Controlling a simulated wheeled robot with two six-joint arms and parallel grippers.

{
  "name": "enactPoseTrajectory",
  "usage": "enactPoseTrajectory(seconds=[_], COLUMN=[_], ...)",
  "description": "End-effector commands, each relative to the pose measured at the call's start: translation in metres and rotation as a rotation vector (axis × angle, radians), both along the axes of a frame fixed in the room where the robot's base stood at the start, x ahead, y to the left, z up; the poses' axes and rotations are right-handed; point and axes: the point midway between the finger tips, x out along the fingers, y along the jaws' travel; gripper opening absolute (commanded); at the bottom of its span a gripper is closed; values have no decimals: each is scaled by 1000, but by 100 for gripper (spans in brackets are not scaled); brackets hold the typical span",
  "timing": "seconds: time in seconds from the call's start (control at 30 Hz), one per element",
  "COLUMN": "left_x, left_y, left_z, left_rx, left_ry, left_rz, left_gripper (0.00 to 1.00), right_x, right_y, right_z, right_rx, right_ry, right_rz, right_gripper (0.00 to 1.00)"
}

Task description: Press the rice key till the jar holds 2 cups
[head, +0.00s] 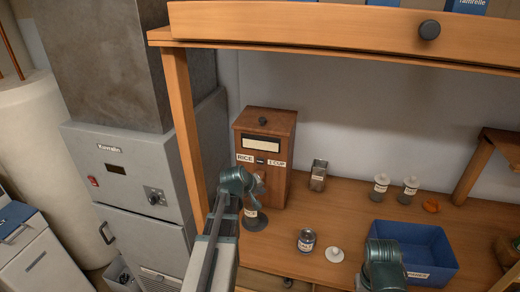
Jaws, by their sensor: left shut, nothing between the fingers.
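The wooden rice dispenser (264,127) stands at the left of the shelf, with a pale window and the labels "RICE" and "1 CUP" on its front. A small dark key (261,161) sits between the labels. My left gripper (259,184) is shut and empty just in front of the dispenser, below the labels; I cannot tell whether it touches it. A labelled jar (251,213) stands under it on a dark round base (257,224), partly hidden by my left arm. Its fill level cannot be made out. My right gripper (385,252) is at the bottom, its fingers not clear.
A small metal-and-glass container (318,175) stands right of the dispenser. A labelled can (306,241) and a white lid (334,254) lie in front. Two jars (380,187) (410,189), an orange item (431,206) and a blue bin (425,242) are at the right. A wooden post (185,130) stands left.

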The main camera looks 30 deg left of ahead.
Motion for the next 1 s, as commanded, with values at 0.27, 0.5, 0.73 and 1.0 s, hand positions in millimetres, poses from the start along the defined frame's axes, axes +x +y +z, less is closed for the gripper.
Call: enactPoseTrajectory(seconds=[0.27,0.5,0.73,1.0], left_x=[2,2,4,21], left_y=[49,50,50,54], left_z=[32,31,31,31], left_rx=[-39,-41,-41,-41], left_ry=[-71,-75,-74,-74], left_rz=[125,129,127,127], left_gripper=[0,0,0,0], right_x=[0,0,0,0], right_y=[0,0,0,0], right_z=[21,20,20,20], right_rx=[0,0,0,0], right_ry=[0,0,0,0], right_rz=[-1,-1,-1,-1], right_gripper=[50,50,50,50])
